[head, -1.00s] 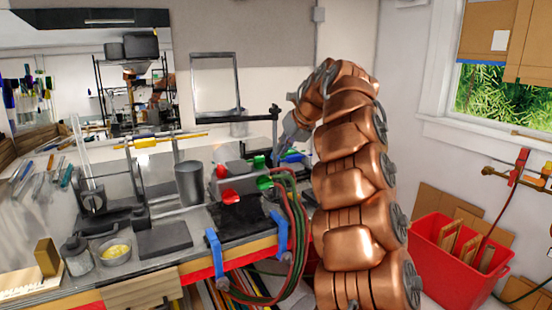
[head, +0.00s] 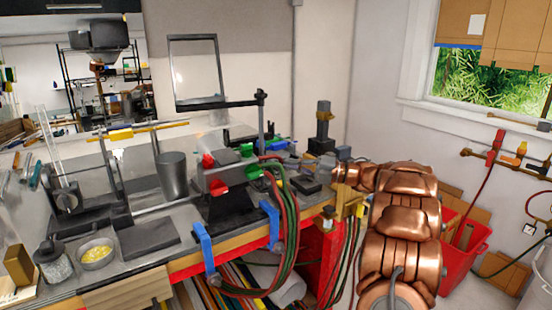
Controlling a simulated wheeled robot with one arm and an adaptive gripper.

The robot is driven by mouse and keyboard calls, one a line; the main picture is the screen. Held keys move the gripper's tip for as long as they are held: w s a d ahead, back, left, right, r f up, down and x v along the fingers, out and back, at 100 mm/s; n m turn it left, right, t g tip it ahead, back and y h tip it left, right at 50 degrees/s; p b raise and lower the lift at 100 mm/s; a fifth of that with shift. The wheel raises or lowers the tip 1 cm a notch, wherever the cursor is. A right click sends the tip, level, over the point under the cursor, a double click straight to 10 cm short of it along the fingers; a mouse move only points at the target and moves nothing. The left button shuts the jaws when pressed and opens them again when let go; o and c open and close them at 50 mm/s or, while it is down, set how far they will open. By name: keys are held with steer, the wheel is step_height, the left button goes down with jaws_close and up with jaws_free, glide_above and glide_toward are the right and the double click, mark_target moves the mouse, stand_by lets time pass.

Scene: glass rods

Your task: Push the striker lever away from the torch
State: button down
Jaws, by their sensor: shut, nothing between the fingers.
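The torch (head: 225,172) is a bench burner with red and green knobs on a dark base near the right part of the bench. Red and green hoses hang from it. My copper arm comes in from the lower right, and my gripper (head: 293,163) is shut and empty, low over the bench to the right of the torch. The gripper is small and partly merges with the dark parts around it. A dark upright post with a brass band (head: 323,126) stands behind the gripper. I cannot tell which part is the striker lever, or whether the gripper touches it.
A clear shield (head: 197,68) on a stand rises behind the torch. Blue clamps (head: 204,246) grip the bench's front edge. A grey cup (head: 172,176) stands left of the torch. Brass fittings (head: 346,203) and hoses sit at the bench's right end. A red bin (head: 463,240) is at right.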

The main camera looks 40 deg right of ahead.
steer(key=w+d+p+x, duration=0.1)
steer(key=p+x, duration=0.4)
steer(key=x, duration=0.7)
steer(key=shift+w+d, duration=0.45)
steer(key=shift+d, duration=0.1)
steer(key=shift+a, duration=0.1)
